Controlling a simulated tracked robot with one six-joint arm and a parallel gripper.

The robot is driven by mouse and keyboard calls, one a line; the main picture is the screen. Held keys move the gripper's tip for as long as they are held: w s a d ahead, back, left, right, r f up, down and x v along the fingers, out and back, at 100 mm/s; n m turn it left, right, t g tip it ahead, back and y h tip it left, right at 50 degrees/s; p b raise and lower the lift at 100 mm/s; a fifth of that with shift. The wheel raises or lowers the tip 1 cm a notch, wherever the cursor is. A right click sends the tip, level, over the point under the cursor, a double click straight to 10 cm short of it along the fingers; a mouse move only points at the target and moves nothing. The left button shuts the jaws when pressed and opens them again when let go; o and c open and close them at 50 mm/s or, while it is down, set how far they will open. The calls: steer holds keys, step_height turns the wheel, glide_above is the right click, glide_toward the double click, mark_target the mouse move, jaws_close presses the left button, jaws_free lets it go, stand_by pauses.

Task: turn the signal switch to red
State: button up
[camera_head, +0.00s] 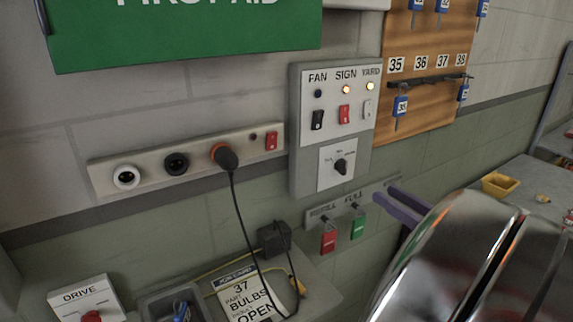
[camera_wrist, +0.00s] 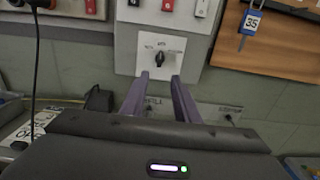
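A black rotary knob (camera_head: 341,167) sits on a white plate (camera_head: 328,181) low on the grey wall panel. Small labels stand around it, too small to read, so I cannot tell its setting or whether it is the signal switch. In the wrist view the knob (camera_wrist: 160,59) is dark and roughly upright, just beyond my fingertips and between them in the picture. My gripper (camera_head: 384,193) is open, with two purple fingers apart and nothing between them. It is below and right of the knob in the head view; the fingers also show in the wrist view (camera_wrist: 160,78).
Above the knob are FAN, SIGN and YARD rockers (camera_head: 344,114); the SIGN and YARD lamps are lit. Red and green tags (camera_head: 343,234) hang below. A socket strip (camera_head: 200,160) with a plugged cord is left, a key board (camera_head: 425,85) right.

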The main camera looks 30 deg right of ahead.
mark_target(345, 170)
steer(key=shift+w, duration=0.15)
steer(key=shift+w+a, duration=0.15)
steer(key=shift+w, duration=3.25)
steer(key=shift+w+a, duration=0.1)
steer(key=shift+w, duration=3.3)
steer(key=shift+c, duration=0.3)
jaws_close()
steer(key=shift+n, duration=0.4)
steer(key=n, duration=0.9)
steer(key=shift+a, duration=0.1)
